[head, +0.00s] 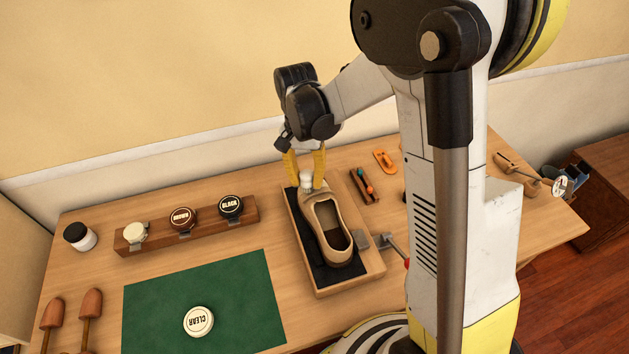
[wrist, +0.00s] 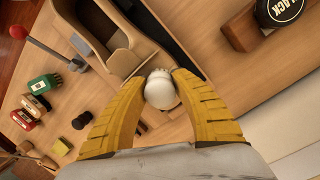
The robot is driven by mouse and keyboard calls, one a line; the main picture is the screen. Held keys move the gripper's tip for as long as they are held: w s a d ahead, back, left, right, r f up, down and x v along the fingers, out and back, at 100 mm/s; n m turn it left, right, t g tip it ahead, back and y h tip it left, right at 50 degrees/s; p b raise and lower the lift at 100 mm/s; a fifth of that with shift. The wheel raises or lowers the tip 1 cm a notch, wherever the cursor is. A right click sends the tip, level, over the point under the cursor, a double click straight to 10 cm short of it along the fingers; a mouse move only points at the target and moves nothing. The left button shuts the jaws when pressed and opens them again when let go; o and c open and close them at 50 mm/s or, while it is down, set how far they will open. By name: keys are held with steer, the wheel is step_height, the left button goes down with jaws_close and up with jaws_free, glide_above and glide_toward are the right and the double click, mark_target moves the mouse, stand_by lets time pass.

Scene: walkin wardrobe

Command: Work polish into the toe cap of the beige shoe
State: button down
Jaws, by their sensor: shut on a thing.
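The beige shoe (head: 345,256) lies in a wooden holder (head: 372,276) with a dark lining, its toe pointing toward the wall. My gripper (head: 306,172) is above the toe end, yellow fingers pointing down. It is shut on a small white rounded applicator (head: 306,181). In the wrist view the white applicator (wrist: 161,92) sits between the fingertips (wrist: 160,85), right at the toe of the shoe (wrist: 117,62). It looks to be on or just over the toe cap; I cannot tell whether it touches. The toe cap is partly hidden by the applicator.
A green mat (head: 150,310) carries a white CLEAR lid (head: 199,321). A wooden rack (head: 158,239) holds an off-white tin (head: 134,232), a BROWN tin (head: 182,218) and a BLACK tin (head: 231,205). A clamp with a red-tipped handle (head: 392,247) stands beside the shoe.

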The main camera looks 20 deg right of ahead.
mark_target(324, 187)
steer(key=shift+d+f+b, duration=0.15)
steer(key=shift+d, duration=0.9)
steer(key=shift+d+f+b, duration=0.15)
steer(key=shift+d, duration=0.85)
steer(key=shift+w+r+p, duration=0.1)
steer(key=shift+r+p, duration=0.35)
steer(key=shift+r, duration=0.15)
steer(key=r+p, duration=0.1)
steer(key=w+r+p, duration=0.2)
steer(key=r, duration=0.1)
steer(key=shift+w, duration=0.1)
steer(key=shift+w+r+p, duration=0.2)
steer(key=shift+r+p, duration=0.05)
steer(key=shift+p, duration=0.05)
steer(key=shift+w+f, duration=0.1)
